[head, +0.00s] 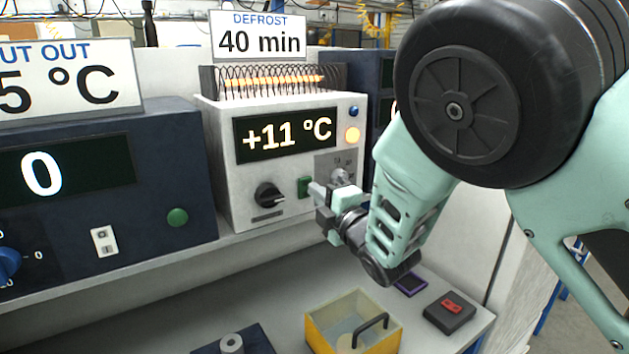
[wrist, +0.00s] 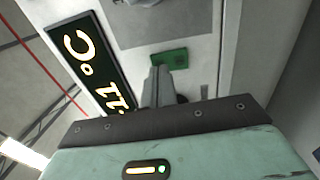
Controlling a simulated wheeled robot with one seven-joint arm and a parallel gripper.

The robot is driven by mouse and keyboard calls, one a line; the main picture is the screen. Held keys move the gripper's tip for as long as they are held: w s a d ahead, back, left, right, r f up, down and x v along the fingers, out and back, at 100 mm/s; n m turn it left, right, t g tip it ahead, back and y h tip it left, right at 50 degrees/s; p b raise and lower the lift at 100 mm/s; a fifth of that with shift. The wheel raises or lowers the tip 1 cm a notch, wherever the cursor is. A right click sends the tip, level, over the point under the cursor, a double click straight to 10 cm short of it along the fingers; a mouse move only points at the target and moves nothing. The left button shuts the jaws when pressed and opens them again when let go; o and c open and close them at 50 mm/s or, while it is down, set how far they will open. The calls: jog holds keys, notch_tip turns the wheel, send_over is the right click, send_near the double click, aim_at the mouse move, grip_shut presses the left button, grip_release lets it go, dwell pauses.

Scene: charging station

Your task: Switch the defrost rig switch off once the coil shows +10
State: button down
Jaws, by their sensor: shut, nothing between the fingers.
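The defrost rig (head: 228,180) is a light grey box in the head view, and its display (head: 286,134) reads +11 °C. The display also shows, turned sideways, in the wrist view (wrist: 90,65). The coil (head: 270,82) on top glows orange. A green switch (head: 305,186) and a small toggle (head: 342,177) on a grey plate sit low on the front; the toggle is partly hidden by my gripper. My gripper (head: 318,191) is shut and empty in front of the panel, close to the green switch. In the wrist view the fingers (wrist: 164,75) overlap the green switch (wrist: 171,57); I cannot tell whether they touch.
A sign (head: 262,38) reads DEFROST 40 min. A dark unit (head: 170,165) showing 0 stands left. A yellow bin (head: 352,322) and black box (head: 449,312) lie below.

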jog(key=shift+x, duration=0.75)
jog(key=shift+w, duration=0.1)
jog(key=shift+a, duration=0.1)
